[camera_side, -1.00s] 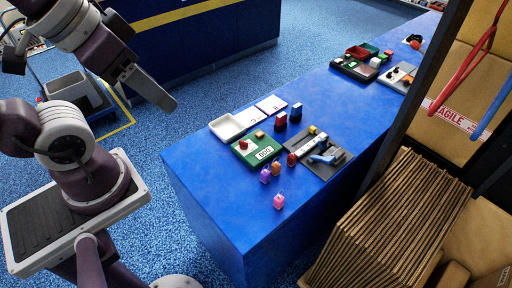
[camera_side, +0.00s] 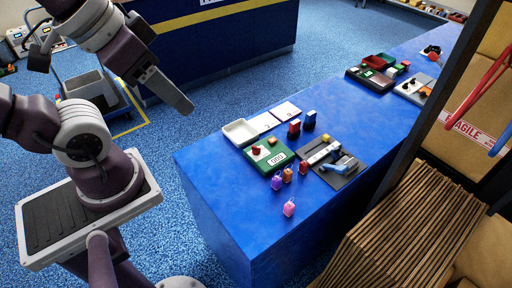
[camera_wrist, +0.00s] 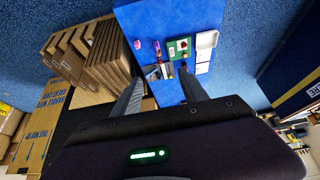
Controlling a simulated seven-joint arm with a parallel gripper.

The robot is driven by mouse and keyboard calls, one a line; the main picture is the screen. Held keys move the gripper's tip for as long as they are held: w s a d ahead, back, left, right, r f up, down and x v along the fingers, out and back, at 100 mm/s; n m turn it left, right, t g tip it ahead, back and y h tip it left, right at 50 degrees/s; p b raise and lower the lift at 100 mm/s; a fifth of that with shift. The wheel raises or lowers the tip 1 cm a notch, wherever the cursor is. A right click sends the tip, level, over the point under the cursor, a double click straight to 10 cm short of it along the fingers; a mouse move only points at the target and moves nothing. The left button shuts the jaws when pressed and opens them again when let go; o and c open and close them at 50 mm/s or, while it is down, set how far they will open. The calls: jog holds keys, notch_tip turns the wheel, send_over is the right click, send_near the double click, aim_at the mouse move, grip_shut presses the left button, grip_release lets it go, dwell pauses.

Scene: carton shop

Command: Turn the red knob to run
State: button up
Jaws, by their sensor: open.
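The red knob (camera_side: 256,150) stands on a green panel (camera_side: 266,163) with a white display plate, on the blue bench. A yellow-orange button (camera_side: 272,141) is on the panel's far part. I cannot read any run mark or tell the knob's setting. My gripper (camera_side: 114,88) is open and empty, in the air left of the bench, well apart from the knob. In the wrist view its two fingers (camera_wrist: 159,77) are spread wide.
A white tray (camera_side: 240,133) and white cards lie behind the panel. Stacked cartons (camera_side: 410,225) are at right. The bench's near left part is clear.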

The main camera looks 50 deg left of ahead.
jog(key=shift+w, duration=0.15)
jog(key=c, duration=0.4)
jog(key=w+a+m, duration=0.1)
jog(key=w, duration=0.2)
jog(key=w+a+f+m+g+y, duration=0.1)
jog(key=w, duration=0.3)
jog(key=w+a+f+m+g, duration=0.1)
jog(key=w+a, duration=0.1)
jog(key=w, duration=0.1)
jog(key=shift+w+f+m+y, duration=0.2)
jog(key=shift+w+m+y, duration=0.1)
jog(key=shift+w+y, duration=0.1)
jog(key=shift+c, duration=0.2)
jog(key=m+g, duration=0.3)
jog(key=m, duration=0.3)
send_over(256, 149)
jog(key=s, duration=0.1)
notch_tip(256, 149, down, 18)
jog(key=f, duration=0.6)
jog(key=f+m+h, duration=0.1)
jog(key=f, duration=0.4)
jog(key=w+a+f+m, duration=0.1)
jog(key=f, duration=0.4)
jog(key=shift+w+f+g+h, duration=0.1)
jog(key=shift+f+g+h, duration=0.2)
jog(key=shift+h, duration=0.1)
grip_shut()
